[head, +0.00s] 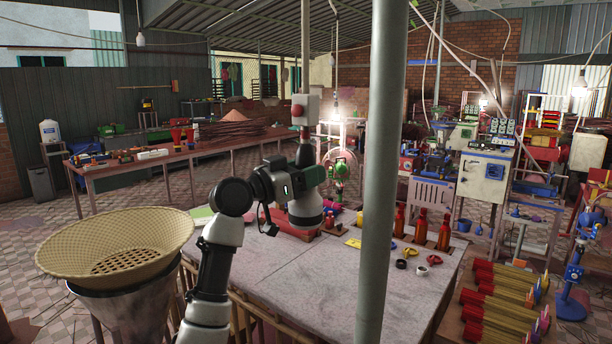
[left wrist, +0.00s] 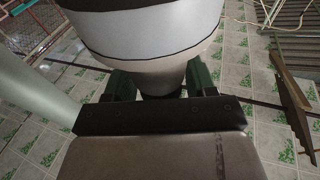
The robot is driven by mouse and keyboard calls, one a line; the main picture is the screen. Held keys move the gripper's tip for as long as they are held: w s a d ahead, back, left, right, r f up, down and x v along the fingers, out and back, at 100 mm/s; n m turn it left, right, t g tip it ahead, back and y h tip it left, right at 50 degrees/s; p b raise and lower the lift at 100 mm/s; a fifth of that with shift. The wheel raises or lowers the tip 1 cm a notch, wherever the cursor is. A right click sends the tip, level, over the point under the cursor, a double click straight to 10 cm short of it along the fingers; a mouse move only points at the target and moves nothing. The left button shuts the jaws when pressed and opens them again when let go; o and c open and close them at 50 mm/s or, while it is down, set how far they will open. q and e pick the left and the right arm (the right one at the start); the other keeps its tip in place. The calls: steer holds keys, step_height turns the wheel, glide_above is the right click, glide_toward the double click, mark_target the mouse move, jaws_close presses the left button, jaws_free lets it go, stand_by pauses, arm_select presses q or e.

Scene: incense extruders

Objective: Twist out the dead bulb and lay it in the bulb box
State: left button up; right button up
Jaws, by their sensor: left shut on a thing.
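My left gripper (head: 309,180) is above the far side of the pale worktable in the head view, where its jaw detail is hard to make out. In the left wrist view its two green pads (left wrist: 160,84) close from both sides on a large white rounded thing, which looks like the bulb (left wrist: 150,38). The bulb has a dark line around it and a grey part that narrows between the pads. Its screw base is hidden. I cannot pick out the bulb box for sure. My right gripper is not in view.
A grey post (head: 376,200) stands close in front of the pale worktable (head: 310,270). A woven basket (head: 115,240) stands left of my arm. Incense bundles (head: 500,300) lie at the lower right.

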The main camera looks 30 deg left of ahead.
arm_select(q)
steer(key=shift+w+d+f+b, duration=0.15)
steer(key=shift+f+b, duration=0.25)
steer(key=shift+f, duration=0.25)
stand_by(0.8)
steer(key=o, duration=0.5)
steer(key=shift+c, duration=0.2)
steer(key=o, duration=0.5)
steer(key=shift+s+r, duration=0.15)
steer(key=shift+s, duration=0.05)
steer(key=shift+c, duration=0.2)
steer(key=shift+r, duration=0.15)
